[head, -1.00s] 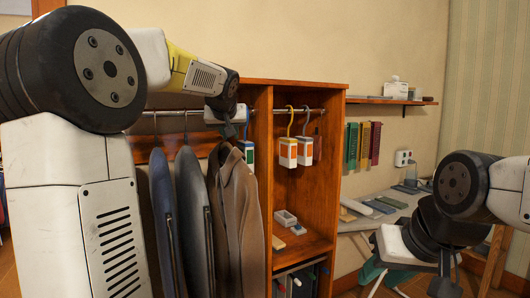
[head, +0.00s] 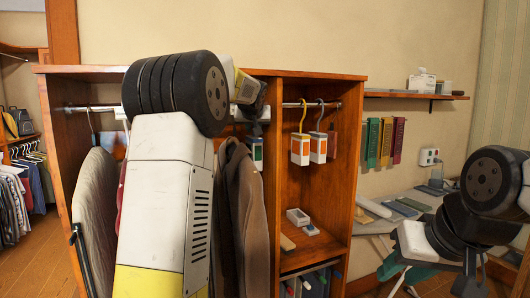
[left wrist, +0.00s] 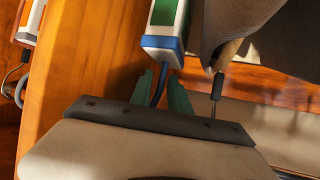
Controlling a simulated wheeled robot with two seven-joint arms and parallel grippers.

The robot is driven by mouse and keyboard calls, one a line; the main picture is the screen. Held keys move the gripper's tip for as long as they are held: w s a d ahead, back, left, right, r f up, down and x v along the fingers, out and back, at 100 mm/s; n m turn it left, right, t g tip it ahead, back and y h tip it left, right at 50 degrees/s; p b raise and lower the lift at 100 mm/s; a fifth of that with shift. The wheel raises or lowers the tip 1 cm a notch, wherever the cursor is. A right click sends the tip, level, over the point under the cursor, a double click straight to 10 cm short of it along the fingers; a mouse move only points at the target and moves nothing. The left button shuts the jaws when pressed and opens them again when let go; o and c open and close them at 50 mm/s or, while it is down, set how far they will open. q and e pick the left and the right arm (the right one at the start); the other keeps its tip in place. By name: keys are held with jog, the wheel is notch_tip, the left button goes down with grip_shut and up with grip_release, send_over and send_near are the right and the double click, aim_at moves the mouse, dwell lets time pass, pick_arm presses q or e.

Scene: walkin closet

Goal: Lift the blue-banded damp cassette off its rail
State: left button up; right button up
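In the head view my left gripper is mostly hidden behind my arm.
A brown coat (head: 240,210) hangs just beside the left gripper. Small boxes (head: 298,217) sit on the shelf below.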

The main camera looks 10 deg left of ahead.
pick_arm(q)
jog(key=shift+w, duration=0.1)
grip_shut()
dwell(1.4)
